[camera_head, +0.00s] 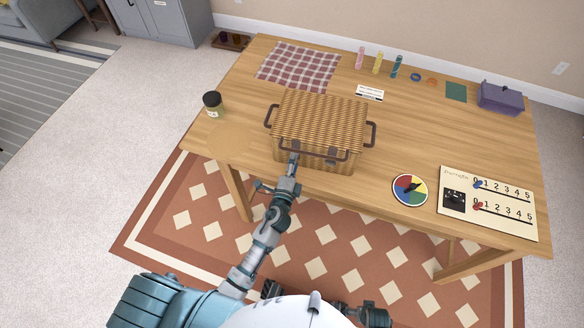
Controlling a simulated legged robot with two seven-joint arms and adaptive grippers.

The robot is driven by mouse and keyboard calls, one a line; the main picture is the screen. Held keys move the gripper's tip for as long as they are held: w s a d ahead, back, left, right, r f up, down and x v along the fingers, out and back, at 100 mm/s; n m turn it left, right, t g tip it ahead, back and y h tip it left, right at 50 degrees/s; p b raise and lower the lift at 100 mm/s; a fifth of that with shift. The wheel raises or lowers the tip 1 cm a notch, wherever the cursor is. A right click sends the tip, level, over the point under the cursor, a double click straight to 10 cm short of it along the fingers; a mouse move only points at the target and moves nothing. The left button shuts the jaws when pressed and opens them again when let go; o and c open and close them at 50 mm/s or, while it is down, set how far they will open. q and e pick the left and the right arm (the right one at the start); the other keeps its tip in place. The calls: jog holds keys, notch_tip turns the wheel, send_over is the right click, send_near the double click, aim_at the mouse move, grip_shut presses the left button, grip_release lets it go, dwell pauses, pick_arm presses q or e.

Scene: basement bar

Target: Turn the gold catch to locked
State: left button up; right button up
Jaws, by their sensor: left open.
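A woven wicker basket (322,118) with a closed lid and dark side handles stands near the front edge of the wooden table. A dark carrying handle (330,157) runs across its front. Two small greyish catches show on the front, a left one (296,146) and a right one (331,152); I cannot make out a gold one or how either is turned. My left gripper (293,160) is open at the basket's front, just below the left catch, partly hiding the area. I cannot tell whether it touches.
A dark-lidded jar (212,104) stands left of the basket. A checked cloth (299,66) and a white card (370,92) lie behind it. A colour wheel (410,190), a numbered board (487,203) and a purple box (500,98) are to the right. Table left of the wheel is clear.

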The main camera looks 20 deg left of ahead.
pick_arm(q)
jog(key=s, duration=1.1)
jog(key=shift+s+d, duration=0.35)
jog(key=shift+f, duration=0.1)
jog(key=s+a+f+n+g+p, duration=0.1)
jog(key=s+a+f+n+g, duration=0.15)
jog(key=f, duration=0.55)
jog(key=s+a+f+n+g, duration=0.1)
jog(key=s+f+n+g, duration=0.3)
jog(key=f, duration=0.5)
jog(key=s+a+f+n+g+p, duration=0.1)
jog(key=s+f+n+g, duration=0.2)
jog(key=f, duration=0.5)
jog(key=s+a+f+n+g, duration=0.1)
jog(key=s+f+n+g, duration=0.2)
jog(key=s+f, duration=0.3)
jog(key=s+f+n+g+h, duration=0.1)
jog(key=s+f+n+g, duration=0.2)
jog(key=s+f, duration=0.3)
jog(key=s+g, duration=0.1)
jog(key=s, duration=0.4)
jog(key=shift+a+f, duration=0.2)
jog(key=shift+a, duration=0.2)
pick_arm(e)
jog(key=s+f, duration=0.3)
jog(key=f, duration=0.2)
jog(key=shift+s+d+f, duration=0.15)
jog(key=shift+d+f, duration=0.05)
jog(key=shift+f, duration=0.1)
